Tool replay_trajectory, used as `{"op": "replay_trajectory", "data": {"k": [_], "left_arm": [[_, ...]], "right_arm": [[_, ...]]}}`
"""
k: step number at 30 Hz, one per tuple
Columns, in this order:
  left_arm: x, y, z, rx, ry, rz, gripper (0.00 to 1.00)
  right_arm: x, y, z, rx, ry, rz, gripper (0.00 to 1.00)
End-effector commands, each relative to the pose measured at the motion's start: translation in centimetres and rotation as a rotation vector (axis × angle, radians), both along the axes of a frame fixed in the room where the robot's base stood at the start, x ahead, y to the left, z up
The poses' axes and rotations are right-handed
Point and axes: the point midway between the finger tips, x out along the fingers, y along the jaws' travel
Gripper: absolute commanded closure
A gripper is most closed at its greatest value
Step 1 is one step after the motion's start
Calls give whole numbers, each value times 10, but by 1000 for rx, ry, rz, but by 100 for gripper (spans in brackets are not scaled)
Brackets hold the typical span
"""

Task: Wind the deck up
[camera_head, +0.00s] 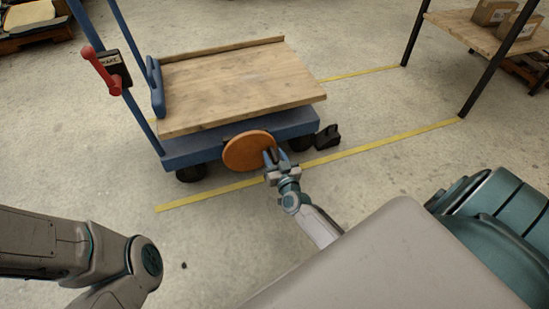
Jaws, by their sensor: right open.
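The wooden deck (235,85) lies flat on a blue cart (190,154), low over its frame. An orange round handwheel (246,153) sits on the cart's near side, with a small dark knob or handle at its right edge. My right gripper (275,158) is open at that right edge, with its fingers around or beside the dark knob; I cannot tell if they touch it. Part of my left arm shows at the lower left, but its gripper is out of view.
A red brake lever (103,72) is on the cart's upright at the left. A black wedge (328,137) lies by the cart's right wheel. Yellow floor lines (390,138) run beside the cart. A wooden-topped table (465,29) with boxes stands at the upper right.

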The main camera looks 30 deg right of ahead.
Motion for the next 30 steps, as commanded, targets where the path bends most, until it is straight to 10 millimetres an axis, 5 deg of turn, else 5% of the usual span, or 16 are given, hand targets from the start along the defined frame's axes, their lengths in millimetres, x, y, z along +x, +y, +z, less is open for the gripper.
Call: {"op": "replay_trajectory", "data": {"k": [6, 13, 30], "left_arm": [[0, 0, 0, 0, 0, 0, 100], [0, 0, 0, 0, 0, 0, 100], [0, 0, 1, 0, -1, 0, 100]], "right_arm": [[0, 0, 0, 0, 1, 0, 59], [0, 0, 0, 0, 1, 0, 100], [0, -1, 0, -5, 2, 1, 100]]}}
